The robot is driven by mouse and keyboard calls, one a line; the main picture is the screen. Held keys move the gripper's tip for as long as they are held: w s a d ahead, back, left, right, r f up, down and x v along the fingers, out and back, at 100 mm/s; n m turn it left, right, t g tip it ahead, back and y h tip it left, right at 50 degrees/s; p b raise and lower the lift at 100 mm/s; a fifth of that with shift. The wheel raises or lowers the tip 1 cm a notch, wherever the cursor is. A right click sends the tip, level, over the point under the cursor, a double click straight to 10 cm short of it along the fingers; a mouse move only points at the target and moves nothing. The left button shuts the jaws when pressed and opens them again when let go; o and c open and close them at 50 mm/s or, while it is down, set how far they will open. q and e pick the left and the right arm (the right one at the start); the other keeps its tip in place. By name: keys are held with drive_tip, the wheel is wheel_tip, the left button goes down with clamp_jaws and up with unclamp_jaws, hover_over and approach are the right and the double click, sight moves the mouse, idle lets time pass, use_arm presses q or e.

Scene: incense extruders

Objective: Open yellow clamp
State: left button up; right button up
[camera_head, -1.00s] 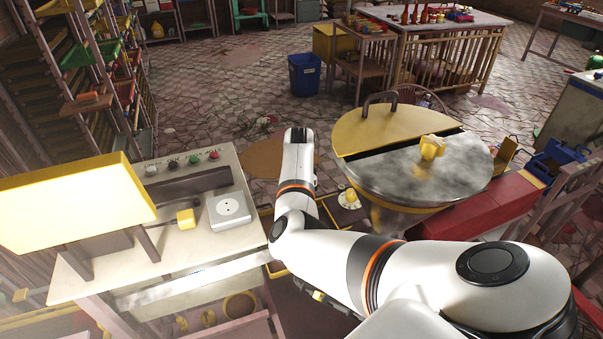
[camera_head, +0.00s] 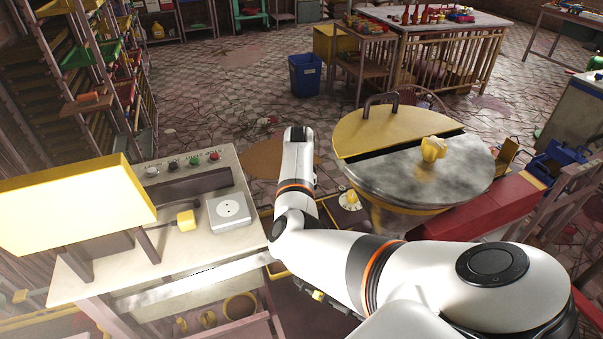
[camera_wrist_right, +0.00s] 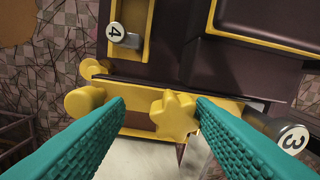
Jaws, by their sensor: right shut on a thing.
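The yellow clamp (camera_wrist_right: 174,116) shows in the right wrist view, with a lobed, star-shaped knob and a rounded knob (camera_wrist_right: 84,101) to its left on a yellow bar. My right gripper (camera_wrist_right: 161,101) has its two teal ridged fingers on either side of the clamp's middle part, shut on it. The lobed knob is beside the right fingertip. In the head view my right arm reaches down in the middle and hides its own gripper and most of the clamp. My left gripper is in neither view.
In the head view a workbench (camera_head: 110,270) with buttons stands left, and a round metal hopper (camera_head: 400,180) with a half yellow lid stands right.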

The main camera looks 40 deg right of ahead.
drive_tip(key=shift+o, duration=1.3)
drive_tip(key=shift+w+d+r, duration=0.25)
drive_tip(key=shift+w+r, duration=0.05)
drive_tip(key=shift+w, duration=0.3)
drive_tip(key=shift+w+f, duration=0.1)
drive_tip(key=shift+w, duration=0.05)
drive_tip(key=shift+s+a, duration=0.1)
drive_tip(key=shift+s, duration=0.1)
drive_tip(key=shift+r, duration=0.5)
wheel_tip(320, 180, up, 11)
drive_tip(key=b, duration=0.2)
drive_tip(key=shift+s+f+b, duration=0.15)
drive_tip(key=shift+b, duration=0.15)
